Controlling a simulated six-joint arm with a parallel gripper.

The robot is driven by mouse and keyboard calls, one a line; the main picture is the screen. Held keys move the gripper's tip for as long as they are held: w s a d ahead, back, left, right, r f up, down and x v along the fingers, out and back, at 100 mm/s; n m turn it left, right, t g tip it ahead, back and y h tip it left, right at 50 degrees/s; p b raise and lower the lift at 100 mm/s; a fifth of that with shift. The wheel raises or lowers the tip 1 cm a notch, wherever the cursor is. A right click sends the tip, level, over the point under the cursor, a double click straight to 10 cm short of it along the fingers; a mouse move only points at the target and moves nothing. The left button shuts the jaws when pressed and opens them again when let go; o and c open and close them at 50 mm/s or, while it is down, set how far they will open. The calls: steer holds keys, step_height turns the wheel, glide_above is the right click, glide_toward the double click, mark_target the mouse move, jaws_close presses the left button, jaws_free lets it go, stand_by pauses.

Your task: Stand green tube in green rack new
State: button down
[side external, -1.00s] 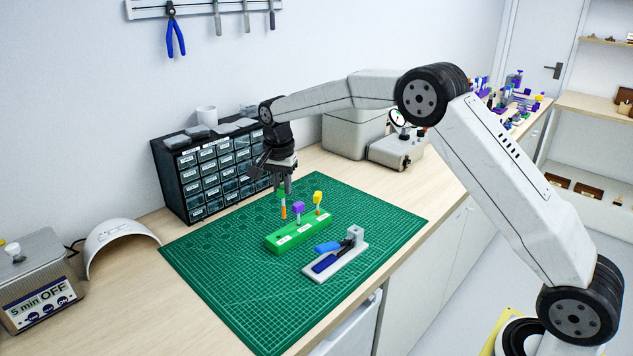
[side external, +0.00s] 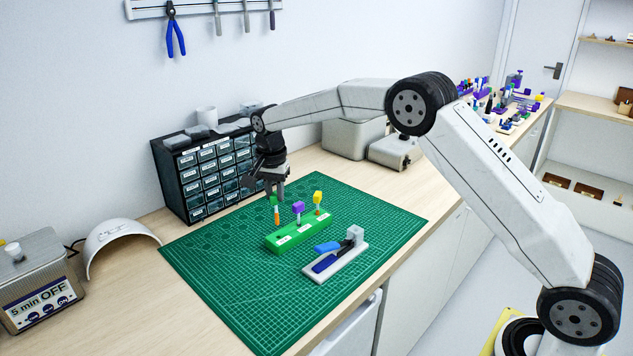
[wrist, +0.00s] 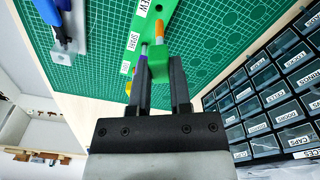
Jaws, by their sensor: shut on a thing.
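My gripper (side external: 275,193) points down at the back of the green rack (side external: 285,243). It is shut on the green cap of the green tube (side external: 277,214), whose lower part is orange. In the wrist view the green cap (wrist: 159,68) sits between the two fingers (wrist: 161,92), with the orange part (wrist: 159,31) beyond it. The tube's lower end is close to the rack; whether it is in a hole or just behind or above the rack, I cannot tell. The rack carries white labels, one reading NEW in the wrist view.
A purple-capped tube (side external: 298,208) and a yellow-capped tube (side external: 318,198) stand upright at the rack, right of the held tube. A blue-handled tool on a pale holder (side external: 343,260) lies in front. The dark drawer cabinet (side external: 205,178) stands behind left. The green mat's left part (side external: 215,262) is clear.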

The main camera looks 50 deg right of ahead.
mark_target(276, 212)
steer(key=shift+f, duration=1.65)
steer(key=shift+f, duration=1.4)
stand_by(0.4)
steer(key=shift+c, duration=2.4)
jaws_free()
steer(key=shift+r, duration=0.1)
steer(key=shift+s+a+r, duration=0.1)
steer(key=shift+r, duration=1.85)
steer(key=shift+a+r, duration=0.1)
steer(key=shift+r, duration=1.8)
